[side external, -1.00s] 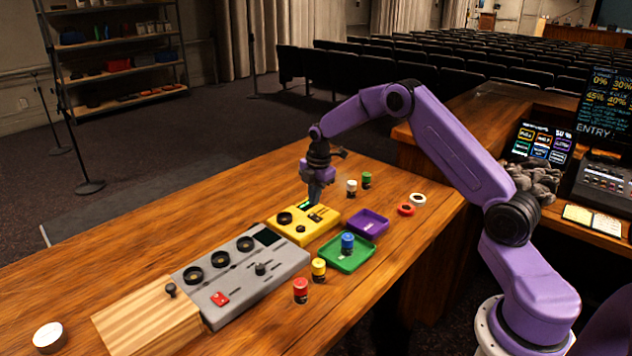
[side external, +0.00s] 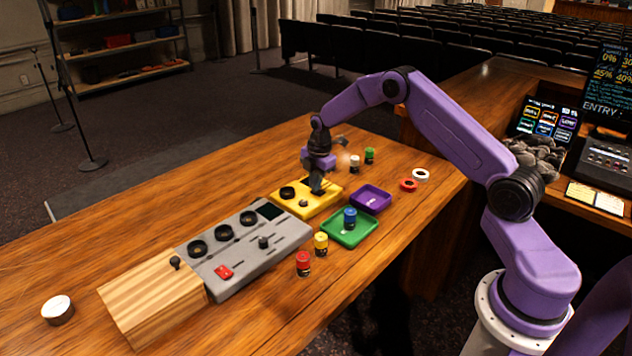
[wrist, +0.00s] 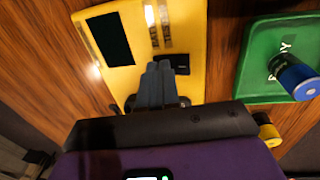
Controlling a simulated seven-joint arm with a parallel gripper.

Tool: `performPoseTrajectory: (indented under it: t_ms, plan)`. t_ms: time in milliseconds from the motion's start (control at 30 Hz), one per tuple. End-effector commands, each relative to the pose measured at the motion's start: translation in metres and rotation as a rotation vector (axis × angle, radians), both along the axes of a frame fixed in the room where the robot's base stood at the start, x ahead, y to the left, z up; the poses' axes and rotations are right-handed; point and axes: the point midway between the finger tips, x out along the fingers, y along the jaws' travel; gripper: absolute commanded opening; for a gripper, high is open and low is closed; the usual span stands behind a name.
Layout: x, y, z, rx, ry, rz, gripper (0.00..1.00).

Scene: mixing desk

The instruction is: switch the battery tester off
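The battery tester (side external: 325,201) is a yellow box on the wooden desk, with a dark round knob at its left. In the wrist view the tester (wrist: 190,25) shows a dark, unlit screen (wrist: 108,38), metal contact strips (wrist: 160,22) and a small black switch (wrist: 176,64). My gripper (side external: 316,190) is low over the tester's right part. In the wrist view its fingers (wrist: 158,68) are together with nothing between them, their tips right beside the black switch. I cannot tell whether they touch it; they hide part of the tester.
A green tray (side external: 338,236) with a blue battery (side external: 350,220) and a purple tray (side external: 384,205) lie right of the tester. Yellow (side external: 321,244) and red (side external: 303,263) batteries stand in front. A grey mixing panel (side external: 282,252) is at the left.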

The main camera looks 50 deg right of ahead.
Motion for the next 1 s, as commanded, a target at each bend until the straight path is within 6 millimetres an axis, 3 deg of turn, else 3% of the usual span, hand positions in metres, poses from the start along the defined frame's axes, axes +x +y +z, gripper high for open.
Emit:
performPoseTrajectory:
  t_ms: [567, 1000]
  plan:
    - [-0.017, 0.001, 0.000, 0.001, 0.009, 0.001, 0.00]
    - [-0.017, 0.001, 0.003, 0.001, 0.004, 0.001, 0.00]
